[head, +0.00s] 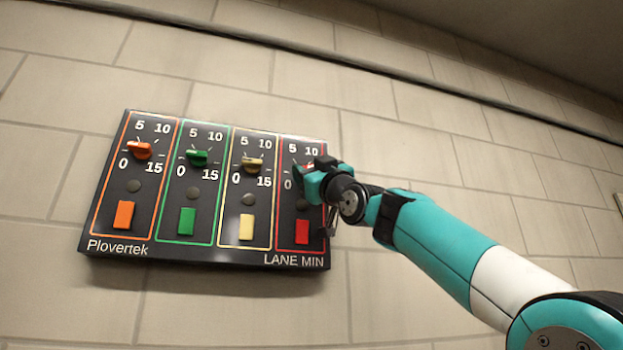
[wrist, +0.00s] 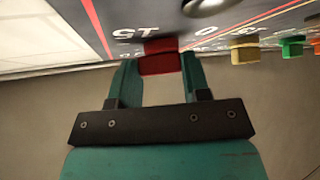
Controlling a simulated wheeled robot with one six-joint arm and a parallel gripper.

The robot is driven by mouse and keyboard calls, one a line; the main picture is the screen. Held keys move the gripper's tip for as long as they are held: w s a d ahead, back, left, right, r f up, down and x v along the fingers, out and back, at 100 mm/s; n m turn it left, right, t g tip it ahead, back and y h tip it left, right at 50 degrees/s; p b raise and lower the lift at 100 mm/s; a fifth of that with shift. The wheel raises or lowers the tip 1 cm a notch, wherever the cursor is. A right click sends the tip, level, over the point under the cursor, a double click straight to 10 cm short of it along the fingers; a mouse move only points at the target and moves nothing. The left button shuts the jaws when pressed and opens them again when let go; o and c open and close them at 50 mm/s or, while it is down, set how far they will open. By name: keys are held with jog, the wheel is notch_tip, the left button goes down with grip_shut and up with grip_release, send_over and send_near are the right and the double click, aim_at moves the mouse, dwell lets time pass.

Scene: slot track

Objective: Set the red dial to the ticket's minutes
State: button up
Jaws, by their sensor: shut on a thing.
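The red dial (wrist: 160,58) is on the rightmost lane of the black wall panel (head: 156,226). My gripper (head: 313,180) covers most of it in the head view, leaving only a bit of red. In the wrist view my gripper's two teal fingers (wrist: 158,72) stand on either side of the red dial, closed on it. I cannot tell which mark the dial points at. No ticket can be made out in either view.
Left of the red lane are the yellow dial (head: 252,162), green dial (head: 197,157) and orange dial (head: 140,150), each with a coloured block below. A dark rail (head: 270,42) crosses the tiled wall above.

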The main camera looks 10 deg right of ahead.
jog(key=shift+a+m+t+h, duration=0.1)
jog(key=shift+m+t+h, duration=1.1)
jog(key=shift+m, duration=0.7)
jog(key=shift+s+r+m+h, duration=0.1)
jog(key=shift+m+h, duration=0.3)
jog(key=shift+h, duration=0.1)
jog(key=o, duration=0.9)
jog(key=shift+b, duration=0.3)
jog(key=shift+b+v, duration=8.5)
jog(key=shift+v, duration=0.2)
jog(key=shift+w, duration=0.2)
